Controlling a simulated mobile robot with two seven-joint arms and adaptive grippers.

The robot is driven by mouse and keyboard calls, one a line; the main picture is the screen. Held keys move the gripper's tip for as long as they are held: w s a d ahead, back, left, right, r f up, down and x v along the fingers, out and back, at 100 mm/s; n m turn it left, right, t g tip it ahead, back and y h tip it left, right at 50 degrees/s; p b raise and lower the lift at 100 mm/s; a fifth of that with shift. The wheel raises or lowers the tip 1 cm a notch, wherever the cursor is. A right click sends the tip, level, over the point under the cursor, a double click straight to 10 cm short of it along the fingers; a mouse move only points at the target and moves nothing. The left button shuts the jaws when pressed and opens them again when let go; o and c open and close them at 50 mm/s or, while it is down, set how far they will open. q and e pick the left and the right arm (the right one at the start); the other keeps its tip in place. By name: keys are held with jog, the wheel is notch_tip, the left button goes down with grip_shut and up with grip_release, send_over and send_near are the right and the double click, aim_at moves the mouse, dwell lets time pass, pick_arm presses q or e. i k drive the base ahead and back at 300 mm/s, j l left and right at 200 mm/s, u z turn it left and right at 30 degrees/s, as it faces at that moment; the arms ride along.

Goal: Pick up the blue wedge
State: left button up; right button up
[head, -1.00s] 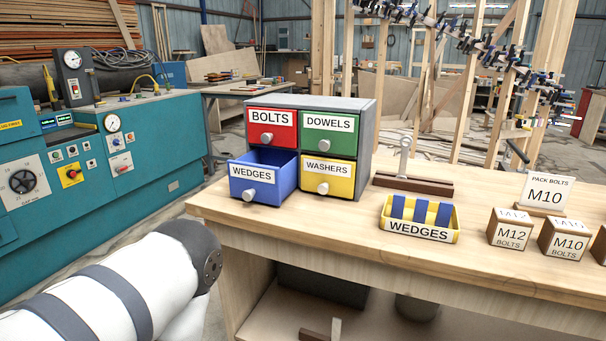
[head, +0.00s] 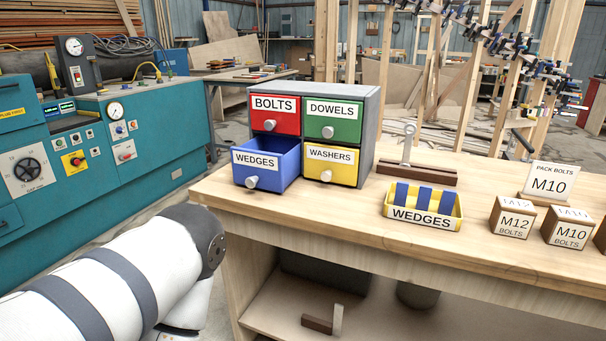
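Three blue wedges (head: 424,199) stand side by side in a yellow tray (head: 459,214) labelled WEDGES on the wooden bench. A blue drawer (head: 265,166) labelled WEDGES is pulled out at the lower left of a small grey cabinet; no wedge can be made out inside it. My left arm comes in from the lower left, in front of the bench and well short of the tray and drawer. Its gripper is not in view. My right gripper is not in view either.
The cabinet's red (head: 273,115), green (head: 333,121) and yellow (head: 330,165) drawers are shut. A brown block with a metal lever (head: 416,174) lies behind the tray. M12 (head: 511,221) and M10 (head: 567,232) bolt boxes stand to its right. The bench front is clear.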

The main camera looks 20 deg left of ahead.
aim_at(448, 197)
jog(key=i+l+u, duration=0.15)
jog(key=l+u, duration=0.15)
jog(key=i+l+u, duration=0.1)
jog(key=l+u, duration=0.5)
jog(key=l, duration=0.2)
jog(key=i, duration=0.05)
